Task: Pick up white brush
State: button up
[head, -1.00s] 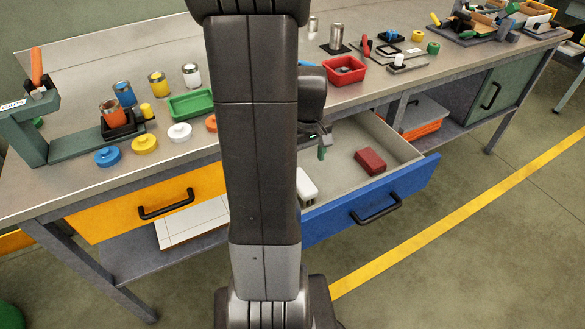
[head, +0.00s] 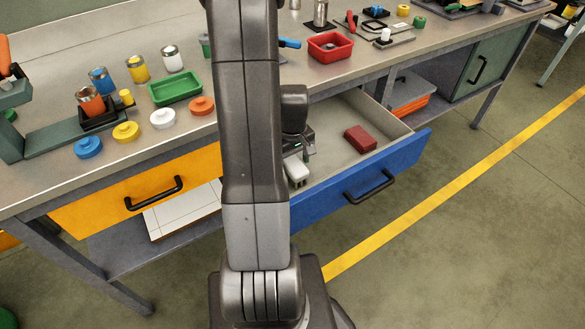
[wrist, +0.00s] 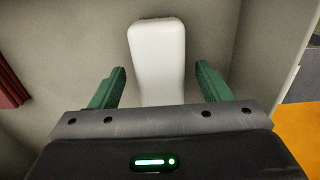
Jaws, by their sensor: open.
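The white brush (wrist: 157,50) lies in the open blue-fronted drawer (head: 345,203). In the wrist view its white top shows between and ahead of the two green fingers of my gripper (wrist: 160,85). A gap shows on each side of it, and its near end is hidden by my gripper body. In the head view the brush (head: 297,170) is partly hidden behind my arm. My gripper (head: 307,150) is open, down in the drawer just over the brush. Whether the fingers reach down beside it I cannot tell.
A dark red block (head: 360,139) lies in the drawer to the right of the brush. The drawer floor between them is clear. A red tray (head: 330,46) and a green tray (head: 175,88) stand on the bench above. The orange drawer (head: 135,200) is at the left.

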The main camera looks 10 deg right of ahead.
aim_at(292, 162)
jog(key=shift+f, duration=1.45)
jog(key=shift+c, duration=0.2)
jog(key=c, duration=1.1)
jog(key=shift+o, duration=0.2)
jog(key=shift+r, duration=0.1)
notch_tip(292, 162, up, 10)
jog(key=shift+f+p, duration=0.1)
jog(key=shift+p, duration=0.4)
